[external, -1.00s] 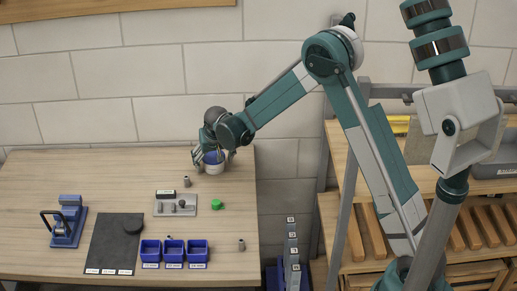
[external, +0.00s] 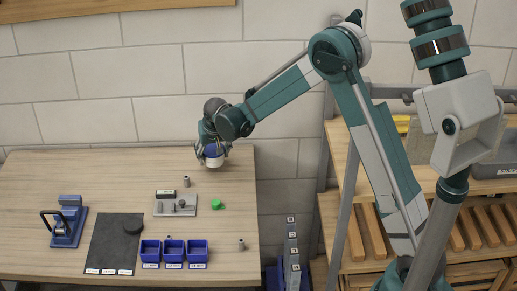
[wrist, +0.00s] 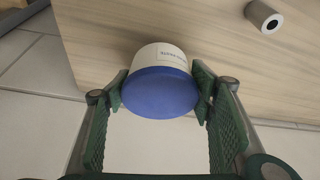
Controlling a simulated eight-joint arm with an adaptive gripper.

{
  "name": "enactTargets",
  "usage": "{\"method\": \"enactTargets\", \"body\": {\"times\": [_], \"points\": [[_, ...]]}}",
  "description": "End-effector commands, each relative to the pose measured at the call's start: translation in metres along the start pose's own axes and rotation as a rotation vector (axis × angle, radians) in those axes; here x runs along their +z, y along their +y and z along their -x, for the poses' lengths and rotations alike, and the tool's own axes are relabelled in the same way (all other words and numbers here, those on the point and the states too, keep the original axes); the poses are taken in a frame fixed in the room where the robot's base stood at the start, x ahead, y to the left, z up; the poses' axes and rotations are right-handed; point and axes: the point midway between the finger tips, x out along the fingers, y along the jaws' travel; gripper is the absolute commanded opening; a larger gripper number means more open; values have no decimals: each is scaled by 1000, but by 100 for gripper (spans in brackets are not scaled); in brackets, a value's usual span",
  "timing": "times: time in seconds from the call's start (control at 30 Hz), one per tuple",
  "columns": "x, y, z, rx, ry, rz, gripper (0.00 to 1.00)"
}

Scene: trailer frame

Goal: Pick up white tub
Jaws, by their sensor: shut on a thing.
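The white tub (external: 213,160) with a blue end is at the back right of the wooden table in the external view. In the wrist view, the tub (wrist: 160,78) shows its blue face towards me and part of a printed label on its white side. My gripper (external: 212,154) is shut on the tub, one finger on each side. The green ridged pads of my gripper (wrist: 160,88) touch its sides in the wrist view. I cannot tell for sure whether its base is clear of the table.
A small grey cylinder (external: 186,182) stands in front of the tub; a grey cylinder with a hole (wrist: 264,16) shows in the wrist view. A grey fixture plate (external: 175,206), a green piece (external: 216,204) and blue bins (external: 174,250) lie nearer. The table's right edge (external: 256,200) is close.

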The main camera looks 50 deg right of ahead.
Motion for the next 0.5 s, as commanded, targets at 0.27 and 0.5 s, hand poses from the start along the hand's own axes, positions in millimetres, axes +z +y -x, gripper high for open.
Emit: {"method": "enactTargets", "body": {"times": [0.27, 0.5], "points": [[-15, 0, 37, 0, 0, 0, 34], [-24, 0, 57, 0, 0, 0, 34]]}}
